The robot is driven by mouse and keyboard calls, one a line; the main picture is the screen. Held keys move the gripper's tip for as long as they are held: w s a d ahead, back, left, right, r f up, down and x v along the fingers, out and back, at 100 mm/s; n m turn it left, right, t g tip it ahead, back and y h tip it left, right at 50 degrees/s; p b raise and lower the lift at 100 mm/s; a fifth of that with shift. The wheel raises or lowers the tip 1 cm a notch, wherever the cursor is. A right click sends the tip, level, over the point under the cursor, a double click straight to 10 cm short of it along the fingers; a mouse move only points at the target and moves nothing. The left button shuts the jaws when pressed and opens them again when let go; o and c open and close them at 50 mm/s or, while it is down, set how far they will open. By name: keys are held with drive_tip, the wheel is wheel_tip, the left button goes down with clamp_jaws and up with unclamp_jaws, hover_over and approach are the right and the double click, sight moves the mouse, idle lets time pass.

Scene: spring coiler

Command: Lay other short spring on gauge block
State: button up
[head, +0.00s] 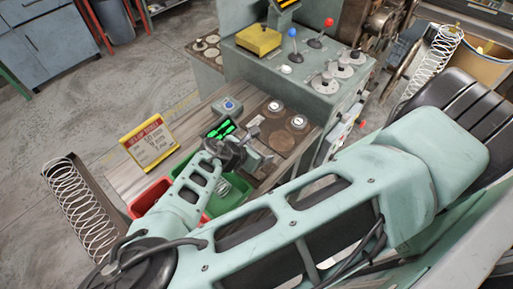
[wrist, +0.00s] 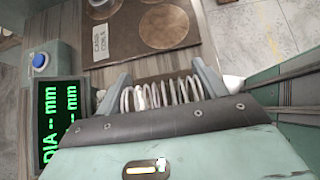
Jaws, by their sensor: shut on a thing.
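My gripper (wrist: 163,80) has its two grey fingers on either end of a short silver spring (wrist: 155,95), which lies sideways between them in the wrist view. In the head view my gripper (head: 257,143) is over the bench, beside the green-lit gauge display (head: 220,128). The display also shows in the wrist view (wrist: 60,115) and reads dashes for the diameter. I cannot make out the gauge block clearly; my gripper and arm cover that part of the bench. Another coil shows in the green bin (head: 237,181), partly behind my arm.
A brown board with round discs (head: 275,122) lies just beyond my gripper. A blue-button box (head: 228,106) and a yellow sign (head: 149,141) stand on the bench. A red bin (head: 146,199) is at the front. The grey machine console (head: 300,75) rises behind.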

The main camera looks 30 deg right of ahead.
drive_tip(key=shift+f, duration=0.15)
drive_tip(key=o, duration=1.1)
drive_tip(key=shift+c, duration=0.2)
drive_tip(key=p+v, duration=0.8)
drive_tip(key=v, duration=0.9)
drive_tip(key=shift+r, duration=0.25)
drive_tip(key=shift+s+f, duration=0.1)
drive_tip(key=s+m+g+y+b, duration=0.1)
drive_tip(key=s+m+g+b, duration=0.1)
drive_tip(key=b, duration=0.1)
drive_tip(key=s+m+g+y+b, duration=0.2)
drive_tip(key=s+m+b, duration=0.1)
drive_tip(key=s+a+m+g+y+b, duration=0.1)
drive_tip(key=s+m+g+y+b, duration=0.1)
drive_tip(key=b, duration=0.1)
drive_tip(key=shift+s+f+g+b, duration=0.3)
drive_tip(key=shift+s+f+b, duration=0.05)
drive_tip(key=s+d+r+m+t+y+b, duration=0.2)
drive_tip(key=r+m+b, duration=0.4)
drive_tip(key=b, duration=0.5)
drive_tip(key=d+r+t+y, duration=0.1)
drive_tip(key=d+y, duration=0.1)
drive_tip(key=shift+d+r+m+t+y, duration=0.3)
drive_tip(key=shift+d+r+m+y, duration=0.05)
drive_tip(key=shift+m+y, duration=0.05)
